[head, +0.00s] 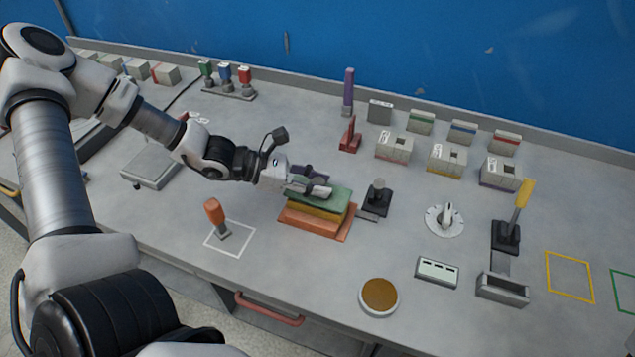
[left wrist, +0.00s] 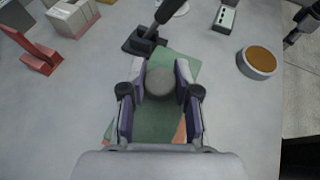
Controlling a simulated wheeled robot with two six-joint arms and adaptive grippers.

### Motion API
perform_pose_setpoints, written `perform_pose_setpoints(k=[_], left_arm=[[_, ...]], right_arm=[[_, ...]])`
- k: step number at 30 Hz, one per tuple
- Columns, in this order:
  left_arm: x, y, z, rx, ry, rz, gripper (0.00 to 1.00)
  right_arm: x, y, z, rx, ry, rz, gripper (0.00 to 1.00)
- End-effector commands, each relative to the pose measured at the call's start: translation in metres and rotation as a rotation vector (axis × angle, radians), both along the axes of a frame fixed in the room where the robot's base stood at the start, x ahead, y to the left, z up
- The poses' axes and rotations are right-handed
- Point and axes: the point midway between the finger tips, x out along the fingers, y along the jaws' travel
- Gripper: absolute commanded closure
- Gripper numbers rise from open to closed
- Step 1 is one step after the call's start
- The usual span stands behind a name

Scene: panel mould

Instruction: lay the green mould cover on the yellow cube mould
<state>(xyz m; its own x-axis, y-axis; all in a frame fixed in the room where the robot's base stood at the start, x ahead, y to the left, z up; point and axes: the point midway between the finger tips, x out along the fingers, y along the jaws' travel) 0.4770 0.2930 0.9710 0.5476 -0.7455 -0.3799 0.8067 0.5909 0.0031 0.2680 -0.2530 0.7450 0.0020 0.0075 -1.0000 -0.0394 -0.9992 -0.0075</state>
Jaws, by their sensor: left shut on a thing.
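My left gripper (head: 309,184) is shut on the round grey knob (left wrist: 160,82) of the green mould cover (head: 335,198). In the left wrist view the knob sits between the two fingers, with the green plate (left wrist: 155,122) beneath. In the head view the cover is over the yellow cube mould (head: 316,212), roughly flat. I cannot tell whether it touches the mould or hovers just above it. The mould sits on an orange base (head: 310,225), and orange shows beside the cover's edge in the left wrist view. The gripper hides part of the cover.
A black toggle clamp (head: 377,200) stands close right of the mould. An orange-handled tool (head: 216,217) stands left, in a white outline. A round brown-topped dish (head: 379,296) is near the front edge. Grey boxes (head: 394,148) stand behind. A dark part at the left wrist view's right edge may be my right arm.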

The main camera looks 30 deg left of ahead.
Motion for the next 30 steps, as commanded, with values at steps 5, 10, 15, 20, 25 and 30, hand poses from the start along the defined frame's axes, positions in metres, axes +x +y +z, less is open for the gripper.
perform_pose_setpoints(k=[5,10,15,20,25,30], left_arm=[[0.0,0.0,-0.007,0.0,0.0,0.0,1.0],[0.0,0.0,-0.012,0.001,-0.001,0.0,1.0],[0.0,0.0,-0.011,0.001,0.001,0.0,0.48],[0.0,0.0,-0.011,0.001,0.001,0.0,0.44],[0.0,0.0,-0.009,0.001,0.001,0.0,0.44],[-0.001,0.001,0.011,-0.002,0.001,0.001,0.44]], right_arm=[[0.0,0.0,-0.008,0.0,0.0,0.0,0.6],[0.0,0.0,-0.013,0.0,0.0,0.0,0.6],[0.0,0.0,-0.012,0.0,0.001,0.0,0.6],[0.0,0.0,-0.012,0.0,0.0,0.0,0.6],[0.0,0.0,-0.01,0.0,0.0,0.0,0.6],[0.0,0.0,0.013,0.0,0.0,0.0,0.6]])
